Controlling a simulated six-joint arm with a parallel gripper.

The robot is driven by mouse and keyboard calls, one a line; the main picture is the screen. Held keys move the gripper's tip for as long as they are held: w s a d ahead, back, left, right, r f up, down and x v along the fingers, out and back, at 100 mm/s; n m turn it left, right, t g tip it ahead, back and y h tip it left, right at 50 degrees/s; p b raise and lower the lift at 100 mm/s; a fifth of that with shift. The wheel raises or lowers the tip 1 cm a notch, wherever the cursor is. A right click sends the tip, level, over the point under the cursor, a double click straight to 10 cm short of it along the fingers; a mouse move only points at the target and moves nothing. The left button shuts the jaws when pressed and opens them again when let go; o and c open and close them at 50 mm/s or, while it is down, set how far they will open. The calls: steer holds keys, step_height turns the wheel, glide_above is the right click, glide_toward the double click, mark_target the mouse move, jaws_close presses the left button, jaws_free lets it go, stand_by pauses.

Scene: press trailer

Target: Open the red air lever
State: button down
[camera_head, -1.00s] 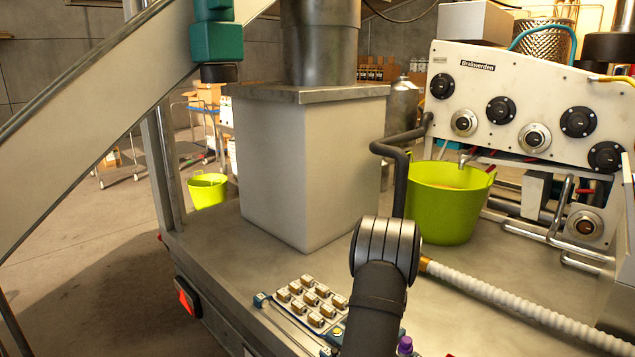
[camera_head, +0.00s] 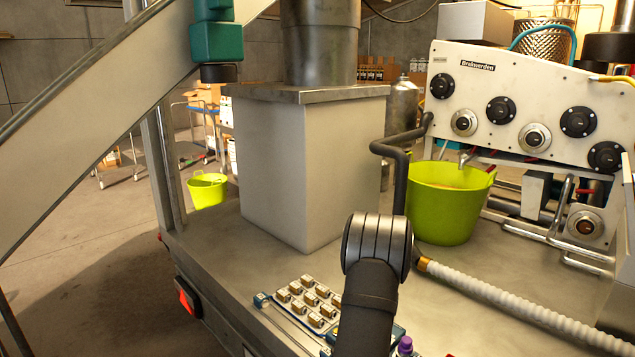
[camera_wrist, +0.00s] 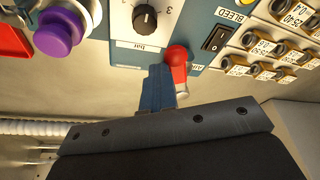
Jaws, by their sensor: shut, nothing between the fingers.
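The red air lever (camera_wrist: 177,60) is on the control panel in the upper middle of the wrist view. Its rounded top shows clearly, and a grey metal part shows below it. My gripper (camera_wrist: 159,74) is shut, with nothing held, and its blue-grey fingertips are just left of the lever. They overlap or nearly touch its lower left side; I cannot tell if there is contact. In the head view the lever and fingertips are hidden behind my arm.
On the panel are a black dial (camera_wrist: 145,18), a purple button (camera_wrist: 60,34), a black BLEED switch (camera_wrist: 215,38) and several labelled fittings (camera_wrist: 262,47). In the head view a green tub (camera_head: 445,210) and a ribbed white hose (camera_head: 510,303) lie beyond my arm.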

steer(key=shift+a, duration=1.05)
steer(key=shift+w, duration=0.1)
